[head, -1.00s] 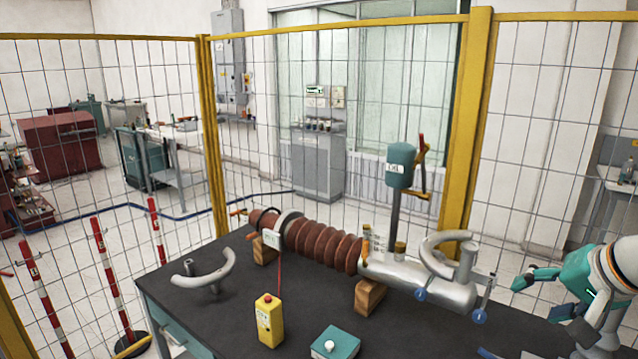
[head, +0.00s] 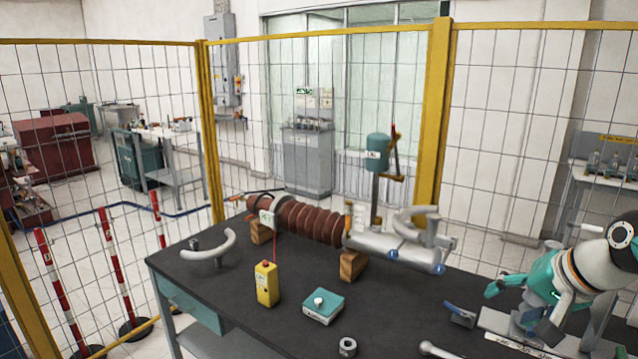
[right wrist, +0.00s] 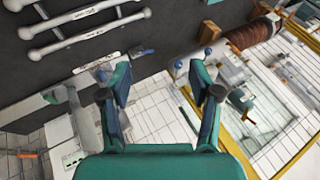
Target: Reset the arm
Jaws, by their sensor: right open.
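My right gripper (head: 508,305) is teal with dark parts and comes in from the right edge in the head view. It hangs over the right part of the dark table (head: 225,302). In the right wrist view its two fingers (right wrist: 158,78) are spread apart with nothing between them. The brown ribbed bushing (head: 308,223) with its silver metal end (head: 385,246) lies on wooden blocks, left of the gripper and apart from it. My left gripper is in neither current view.
A yellow box with a red button (head: 266,284), a teal-topped box (head: 322,305) and a curved grey handle piece (head: 212,248) stand on the table. Tools lie near its right front. A yellow-framed mesh fence (head: 432,120) stands behind. White rods (right wrist: 80,28) show in the right wrist view.

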